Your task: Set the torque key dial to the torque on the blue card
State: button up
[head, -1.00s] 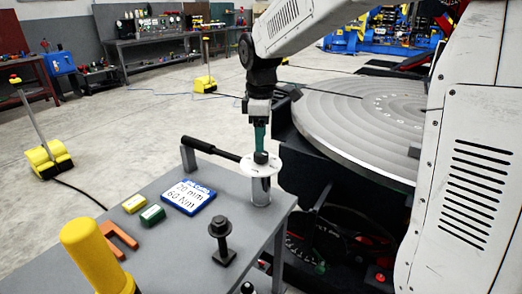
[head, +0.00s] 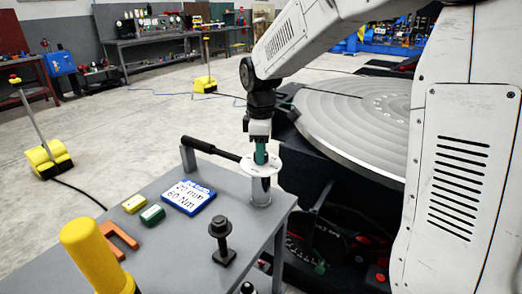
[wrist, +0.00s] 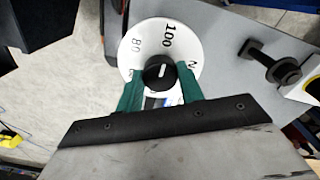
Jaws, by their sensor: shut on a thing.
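The torque key has a black handle (head: 212,149) and a white dial (head: 250,166) at the table's far right corner. In the wrist view, the white dial (wrist: 128,62) shows 80 and 100 above a black knob (wrist: 153,80). The knob's white line points upward in the picture, near 100; other markings are partly hidden by the fingers. My gripper (wrist: 160,80) has its green fingers either side of the knob and is shut on it; my gripper also shows in the head view (head: 260,158). The blue card (head: 174,203) lies flat on the table and reads 20 mm, 60 Nm.
The grey table (head: 185,245) also carries a yellow block (head: 135,203), a green block (head: 152,215), an orange fork-shaped piece (head: 122,240), a black bolt (head: 221,240) and a yellow cylinder (head: 92,255). The round positioner plate (head: 350,120) stands behind at the right.

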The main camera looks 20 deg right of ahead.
jog(key=m, duration=1.1)
jog(key=shift+m, duration=0.4)
dwell(0.5)
jog(key=o, duration=1)
notch_tip(320, 180, up, 8)
jog(key=shift+a+f, duration=0.1)
jog(key=shift+a, duration=0.05)
